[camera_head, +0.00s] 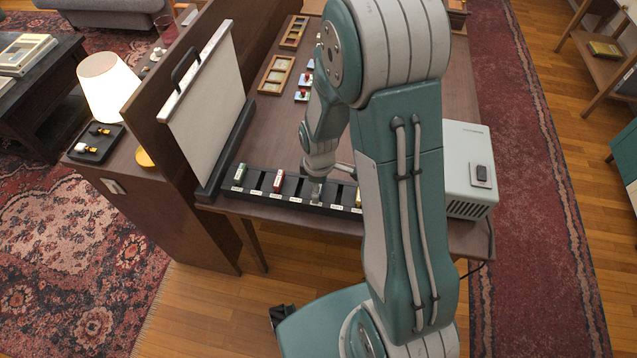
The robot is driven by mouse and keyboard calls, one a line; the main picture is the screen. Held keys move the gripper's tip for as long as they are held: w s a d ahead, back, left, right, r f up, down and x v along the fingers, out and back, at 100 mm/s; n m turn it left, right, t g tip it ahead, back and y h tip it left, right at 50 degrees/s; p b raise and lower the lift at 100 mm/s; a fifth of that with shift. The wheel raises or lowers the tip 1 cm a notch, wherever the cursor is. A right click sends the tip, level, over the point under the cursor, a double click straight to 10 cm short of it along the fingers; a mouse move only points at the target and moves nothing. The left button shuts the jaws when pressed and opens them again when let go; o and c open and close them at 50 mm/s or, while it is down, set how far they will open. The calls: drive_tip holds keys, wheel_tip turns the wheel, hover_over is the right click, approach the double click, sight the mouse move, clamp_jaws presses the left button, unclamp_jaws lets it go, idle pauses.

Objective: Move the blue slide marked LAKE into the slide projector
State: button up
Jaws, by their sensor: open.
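The slide projector seems to be the pale grey box (470,150) on the right of the table, partly behind my arm. I cannot make out a blue slide or the word LAKE; my arm hides part of the rack and table. My gripper (343,169) is open, over the rack's right half and mostly hidden by my forearm.
A white screen (208,110) stands left of the rack. Wooden trays (276,75) and small red-and-blue items (304,88) lie farther back on the table. A lit lamp (107,85) and a black tray (96,143) are on the left cabinet. A cable hangs at the table's right edge.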

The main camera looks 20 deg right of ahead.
drive_tip(key=c, duration=0.9)
drive_tip(key=shift+r, duration=0.1)
drive_tip(key=shift+r, duration=3.45)
